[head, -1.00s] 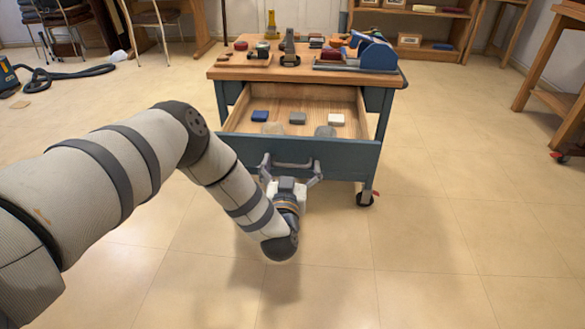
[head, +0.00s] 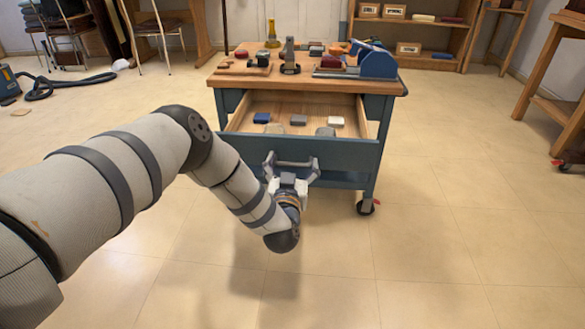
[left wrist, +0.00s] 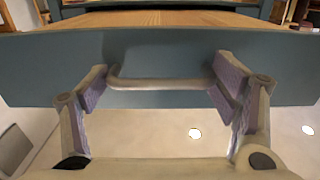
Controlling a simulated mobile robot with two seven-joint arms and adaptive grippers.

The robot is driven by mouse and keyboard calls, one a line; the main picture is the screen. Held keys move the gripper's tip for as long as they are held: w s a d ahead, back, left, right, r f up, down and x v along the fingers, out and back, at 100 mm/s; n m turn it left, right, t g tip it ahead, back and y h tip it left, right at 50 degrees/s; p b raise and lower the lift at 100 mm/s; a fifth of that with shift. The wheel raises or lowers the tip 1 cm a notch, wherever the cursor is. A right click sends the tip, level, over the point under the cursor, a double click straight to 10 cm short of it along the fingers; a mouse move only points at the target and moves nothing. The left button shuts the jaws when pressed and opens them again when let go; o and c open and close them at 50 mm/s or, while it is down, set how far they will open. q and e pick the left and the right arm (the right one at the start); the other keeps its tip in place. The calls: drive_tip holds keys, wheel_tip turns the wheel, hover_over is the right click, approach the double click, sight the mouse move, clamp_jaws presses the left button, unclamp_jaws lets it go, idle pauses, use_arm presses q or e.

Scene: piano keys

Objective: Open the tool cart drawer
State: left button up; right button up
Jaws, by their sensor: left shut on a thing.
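The tool cart (head: 300,76) stands ahead with a wooden top and blue-grey frame. Its drawer (head: 240,147) is pulled out, showing the pale wooden inside. The grey bar handle (head: 290,163) sits on the drawer front. My left gripper (head: 292,177) is shut on this handle from the front, low in the head view. In the left wrist view, the purple-padded fingers sit at the two ends of the handle (left wrist: 160,84), in front of the blue drawer front (left wrist: 60,60). My right gripper is in neither view.
The drawer holds a blue block (head: 262,118), a grey block (head: 298,120) and a white block (head: 336,121). A blue vise (head: 372,62) and several tools lie on the cart top. A shelf stands behind. The floor in front is clear.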

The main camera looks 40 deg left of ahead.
use_arm(q)
drive_tip(key=o, duration=1.4)
drive_tip(key=shift+d, duration=0.1)
drive_tip(key=shift+o, duration=0.2)
drive_tip(key=v, duration=1.2)
drive_tip(key=shift+s, duration=0.1)
